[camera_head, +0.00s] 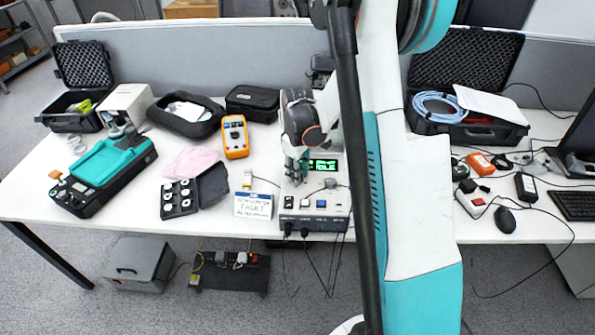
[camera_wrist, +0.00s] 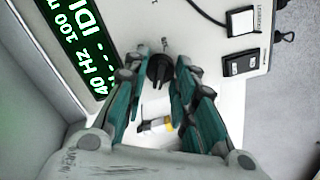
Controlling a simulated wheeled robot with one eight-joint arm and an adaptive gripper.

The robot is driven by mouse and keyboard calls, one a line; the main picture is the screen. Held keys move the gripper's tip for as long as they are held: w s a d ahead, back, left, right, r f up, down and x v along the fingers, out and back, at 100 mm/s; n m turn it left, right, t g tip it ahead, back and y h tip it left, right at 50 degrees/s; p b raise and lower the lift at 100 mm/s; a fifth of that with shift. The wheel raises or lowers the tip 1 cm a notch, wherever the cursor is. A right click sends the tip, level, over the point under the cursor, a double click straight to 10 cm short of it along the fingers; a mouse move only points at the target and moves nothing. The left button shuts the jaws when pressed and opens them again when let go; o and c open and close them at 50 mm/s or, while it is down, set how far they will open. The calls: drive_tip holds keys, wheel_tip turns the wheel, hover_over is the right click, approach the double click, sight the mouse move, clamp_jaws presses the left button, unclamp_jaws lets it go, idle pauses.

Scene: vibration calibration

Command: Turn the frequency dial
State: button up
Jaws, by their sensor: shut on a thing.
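The calibrator unit (camera_head: 313,222) is a light box standing at the table's front edge in the head view. Its green display (camera_head: 323,165) is lit; in the wrist view the display (camera_wrist: 78,50) shows "40 Hz" and part of other text. The frequency dial (camera_wrist: 158,72) is a small black knob on the light panel beside the display. My gripper (camera_wrist: 160,62) has its teal fingers on both sides of the dial, shut on it. In the head view my gripper (camera_head: 296,172) comes down over the panel left of the display and hides the dial.
An orange multimeter (camera_head: 235,137), a pink cloth (camera_head: 192,161) and a teal case (camera_head: 105,172) lie further left. An open black case (camera_head: 465,125) with blue cable is at the right. My arm hides part of the table.

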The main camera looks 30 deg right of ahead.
drive_tip(key=o, duration=1.1)
wheel_tip(320, 180, up, 12)
idle(0.4)
